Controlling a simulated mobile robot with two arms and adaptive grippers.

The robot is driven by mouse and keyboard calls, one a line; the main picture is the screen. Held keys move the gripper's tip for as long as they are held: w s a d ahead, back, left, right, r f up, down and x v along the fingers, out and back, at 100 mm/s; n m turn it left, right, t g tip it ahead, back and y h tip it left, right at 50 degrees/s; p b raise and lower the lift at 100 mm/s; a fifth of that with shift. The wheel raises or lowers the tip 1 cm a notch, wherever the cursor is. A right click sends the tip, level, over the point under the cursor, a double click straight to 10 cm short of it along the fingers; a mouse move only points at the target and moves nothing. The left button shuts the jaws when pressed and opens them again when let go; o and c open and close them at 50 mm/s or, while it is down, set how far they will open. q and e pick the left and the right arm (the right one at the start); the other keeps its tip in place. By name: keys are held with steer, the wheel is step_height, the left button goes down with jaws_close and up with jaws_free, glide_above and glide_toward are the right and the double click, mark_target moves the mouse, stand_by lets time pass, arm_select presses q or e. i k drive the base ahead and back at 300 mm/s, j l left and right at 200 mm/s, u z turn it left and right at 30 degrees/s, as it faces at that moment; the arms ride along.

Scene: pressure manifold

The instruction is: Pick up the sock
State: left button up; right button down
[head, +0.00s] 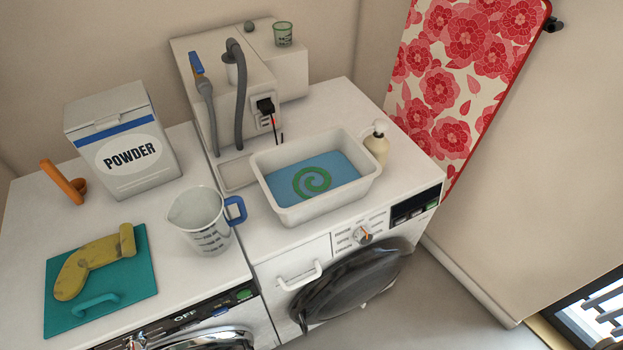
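A yellow sock (92,262) with dark stains lies on a teal board (140,285) with a handle. The board is on top of the left white machine, near its front left corner. The sock's foot end is toward the lower left and its cuff is at the upper right. Nothing covers the sock. Neither of my grippers shows in the head view.
A measuring jug (200,222) stands right of the sock. Behind it are an orange scoop (65,183) and a powder box (125,150). A basin (290,213) of blue liquid with a green spiral and a soap bottle (376,148) are on the right machine.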

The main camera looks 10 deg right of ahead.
mark_target(72, 278)
steer(key=u, duration=1.45)
steer(key=k+l+z, duration=0.2)
steer(key=i+j, duration=0.05)
steer(key=i, duration=0.05)
